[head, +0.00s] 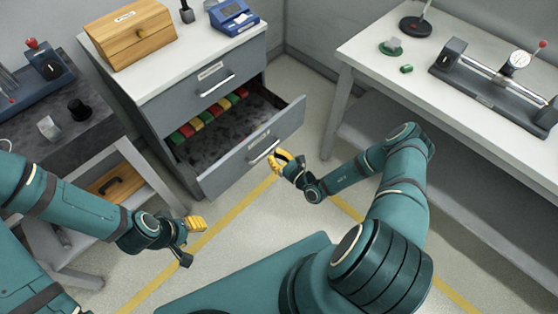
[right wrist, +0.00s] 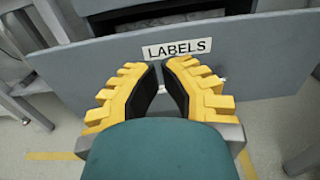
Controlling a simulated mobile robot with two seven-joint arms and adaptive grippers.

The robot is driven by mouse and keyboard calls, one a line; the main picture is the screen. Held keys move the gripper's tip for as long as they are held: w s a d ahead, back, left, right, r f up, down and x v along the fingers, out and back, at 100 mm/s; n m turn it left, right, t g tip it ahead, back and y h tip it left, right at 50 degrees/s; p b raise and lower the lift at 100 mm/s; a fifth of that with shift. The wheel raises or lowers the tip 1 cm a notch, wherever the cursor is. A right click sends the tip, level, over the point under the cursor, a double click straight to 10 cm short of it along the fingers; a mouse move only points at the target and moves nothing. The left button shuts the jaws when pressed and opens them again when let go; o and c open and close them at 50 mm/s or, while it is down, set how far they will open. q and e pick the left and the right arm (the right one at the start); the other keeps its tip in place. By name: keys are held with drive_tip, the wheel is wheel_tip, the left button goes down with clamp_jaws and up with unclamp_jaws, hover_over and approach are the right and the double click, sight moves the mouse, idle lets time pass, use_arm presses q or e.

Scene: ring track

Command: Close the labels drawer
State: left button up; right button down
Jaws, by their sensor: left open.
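The labels drawer (head: 235,160) is the lower drawer of the grey cabinet, and it is pulled well out. Its front carries a bar handle (head: 264,151) and a small plate, which reads LABELS in the right wrist view (right wrist: 177,48). My right gripper (head: 287,160) is at the right end of the handle, close to the drawer front. In the right wrist view its yellow fingers (right wrist: 160,65) have a narrow gap between them, and they hide most of the handle. I cannot tell whether they touch it. My left gripper (head: 196,228) is open and empty, left of the drawer and nearer to me.
Several red, yellow and green pieces (head: 205,118) lie in the drawer. The upper drawer (head: 212,85) is shut. A wooden box (head: 130,32) and blue device (head: 233,17) stand on the cabinet. Benches stand left and right (head: 390,75). The floor before the drawer is clear.

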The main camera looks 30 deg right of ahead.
sight(254, 139)
use_arm(q)
drive_tip(key=shift+w+f+b, duration=0.25)
drive_tip(key=shift+f+b, duration=0.75)
drive_tip(key=shift+f, duration=0.15)
use_arm(e)
drive_tip(key=x, duration=0.9)
drive_tip(key=shift+a, duration=0.1)
drive_tip(key=shift+w, duration=0.1)
